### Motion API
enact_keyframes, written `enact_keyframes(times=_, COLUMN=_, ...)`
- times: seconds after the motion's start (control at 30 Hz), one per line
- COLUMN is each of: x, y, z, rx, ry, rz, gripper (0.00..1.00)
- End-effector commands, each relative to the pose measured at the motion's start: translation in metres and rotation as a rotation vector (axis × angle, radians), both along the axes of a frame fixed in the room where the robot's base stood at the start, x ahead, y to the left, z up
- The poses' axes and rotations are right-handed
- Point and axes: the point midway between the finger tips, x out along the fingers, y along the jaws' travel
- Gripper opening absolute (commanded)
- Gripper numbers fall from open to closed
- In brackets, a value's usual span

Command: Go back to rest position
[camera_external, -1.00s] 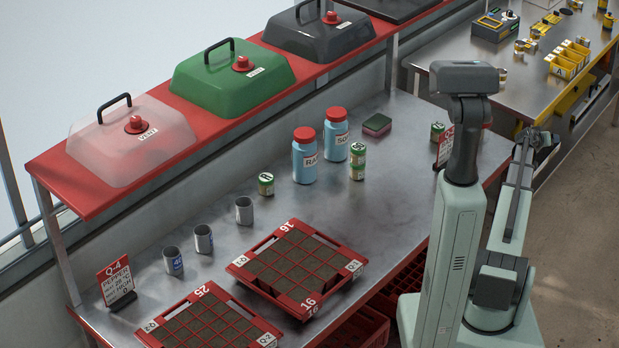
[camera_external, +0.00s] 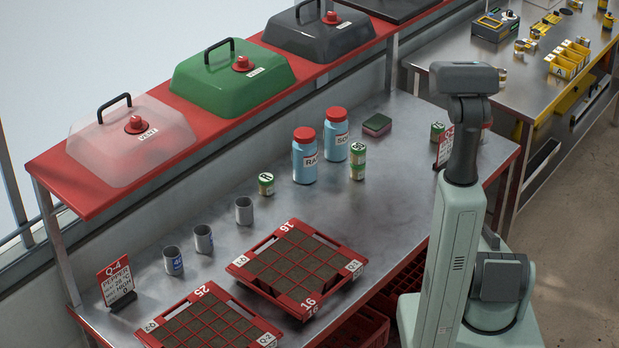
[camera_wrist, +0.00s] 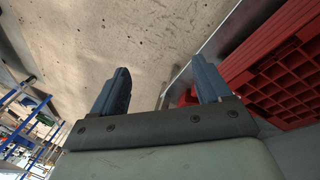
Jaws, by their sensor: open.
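In the wrist view my gripper (camera_wrist: 160,88) is open, with two dark fingers apart and nothing between them. Bare floor (camera_wrist: 150,40) lies beyond the fingers. In the external view my gripper cannot be seen; the raised forearm is gone from sight and only my head, column and a folded arm joint show beside the bench. The two red seed trays, marked 16 (camera_external: 240,262) and 25 (camera_external: 150,338), sit on the steel bench (camera_external: 400,150), clear of my arm.
A red crate (camera_wrist: 285,65) under the bench is close on the right of the wrist view. On the bench stand two blue bottles (camera_external: 305,165), green-labelled tins (camera_external: 266,184) and grey cups (camera_external: 203,240). Covers, including a green one (camera_external: 230,80), sit on the red shelf (camera_external: 60,190).

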Motion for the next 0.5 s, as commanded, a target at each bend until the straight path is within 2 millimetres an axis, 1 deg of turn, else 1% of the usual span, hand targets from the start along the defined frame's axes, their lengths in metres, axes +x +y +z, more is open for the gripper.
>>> enact_keyframes(times=0.03, x=-0.027, y=0.016, z=-0.010, rx=0.025, ry=0.049, rz=0.006, gripper=0.77)
enact_keyframes(times=0.07, x=-0.040, y=0.024, z=-0.015, rx=0.039, ry=0.077, rz=0.009, gripper=0.77)
enact_keyframes(times=0.1, x=-0.057, y=0.034, z=-0.022, rx=0.058, ry=0.114, rz=0.013, gripper=0.77)
enact_keyframes(times=0.17, x=-0.084, y=0.050, z=-0.031, rx=0.087, ry=0.170, rz=0.018, gripper=0.77)
enact_keyframes(times=0.2, x=-0.102, y=0.059, z=-0.036, rx=0.105, ry=0.208, rz=0.022, gripper=0.77)
enact_keyframes(times=0.23, x=-0.116, y=0.067, z=-0.040, rx=0.120, ry=0.236, rz=0.024, gripper=0.77)
enact_keyframes(times=0.27, x=-0.129, y=0.074, z=-0.043, rx=0.134, ry=0.264, rz=0.028, gripper=0.77)
enact_keyframes(times=0.3, x=-0.147, y=0.083, z=-0.046, rx=0.153, ry=0.302, rz=0.030, gripper=0.77)
enact_keyframes(times=0.37, x=-0.175, y=0.096, z=-0.051, rx=0.182, ry=0.359, rz=0.036, gripper=0.77)
enact_keyframes(times=0.4, x=-0.193, y=0.104, z=-0.052, rx=0.199, ry=0.397, rz=0.039, gripper=0.77)
enact_keyframes(times=0.47, x=-0.219, y=0.115, z=-0.054, rx=0.225, ry=0.451, rz=0.044, gripper=0.77)
enact_keyframes(times=0.5, x=-0.235, y=0.122, z=-0.055, rx=0.242, ry=0.485, rz=0.046, gripper=0.77)
